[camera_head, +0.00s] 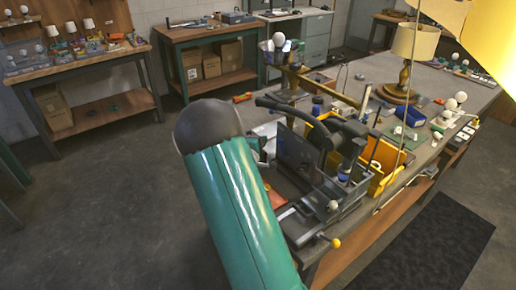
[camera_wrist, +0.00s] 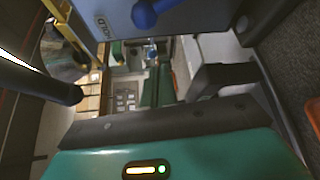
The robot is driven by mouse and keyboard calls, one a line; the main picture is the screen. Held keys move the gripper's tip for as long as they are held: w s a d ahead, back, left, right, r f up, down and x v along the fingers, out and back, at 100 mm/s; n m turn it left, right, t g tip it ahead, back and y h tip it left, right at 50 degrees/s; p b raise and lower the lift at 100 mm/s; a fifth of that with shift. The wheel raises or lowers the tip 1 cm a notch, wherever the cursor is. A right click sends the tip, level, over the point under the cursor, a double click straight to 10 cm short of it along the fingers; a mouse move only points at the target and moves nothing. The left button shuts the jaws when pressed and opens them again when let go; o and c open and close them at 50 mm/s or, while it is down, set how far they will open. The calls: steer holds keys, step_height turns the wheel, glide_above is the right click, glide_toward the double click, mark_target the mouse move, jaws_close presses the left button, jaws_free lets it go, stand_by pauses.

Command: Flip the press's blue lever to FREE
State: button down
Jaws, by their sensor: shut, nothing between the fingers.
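The blue lever (camera_wrist: 146,12) shows at the top of the wrist view, with a round blue end. My gripper (camera_wrist: 165,122) shows as a teal and black body across the bottom of the wrist view, below and apart from the lever's end. It is shut and holds nothing; its fingertips are not clear. In the head view, my teal arm hides the gripper, and the dark press (camera_head: 300,150) stands on the workbench beyond it.
The workbench (camera_head: 440,85) is crowded around the press. A yellow part (camera_head: 382,160) stands right of it, a lamp (camera_head: 413,50) behind, and a blue bin (camera_head: 410,113) and white bulbs (camera_head: 460,97) farther right. A black bar (camera_wrist: 40,80) enters the wrist view from the left. Open floor lies left.

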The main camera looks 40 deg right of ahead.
mark_target(282, 149)
steer(key=s, duration=0.1)
steer(key=s+d, duration=0.1)
steer(key=s, duration=0.1)
steer(key=shift+s+d+r, duration=0.2)
steer(key=shift+d+r, duration=0.05)
steer(key=shift+r, duration=0.05)
steer(key=shift+s+r+m+h, duration=0.3)
steer(key=shift+s+m, duration=0.15)
steer(key=shift+m, duration=0.15)
stand_by(0.5)
steer(key=shift+s+a+r+m+t+h, duration=0.1)
steer(key=shift+s+m+t+h, duration=0.1)
steer(key=shift+m+t+h, duration=0.15)
steer(key=s+m, duration=0.1)
steer(key=s+m+h, duration=0.1)
steer(key=m, duration=0.1)
steer(key=shift+a+r+h, duration=0.1)
steer(key=shift+r+h, duration=0.15)
steer(key=shift+r, duration=0.05)
steer(key=s+m+h, duration=0.1)
steer(key=m, duration=0.2)
steer(key=s+m+h, duration=0.1)
steer(key=m, duration=0.1)
steer(key=shift+s+a+m+h, duration=0.15)
steer(key=shift+s+m+h, duration=0.1)
steer(key=shift+s+h, duration=0.1)
steer(key=shift+s+f, duration=0.1)
steer(key=shift+s, duration=0.25)
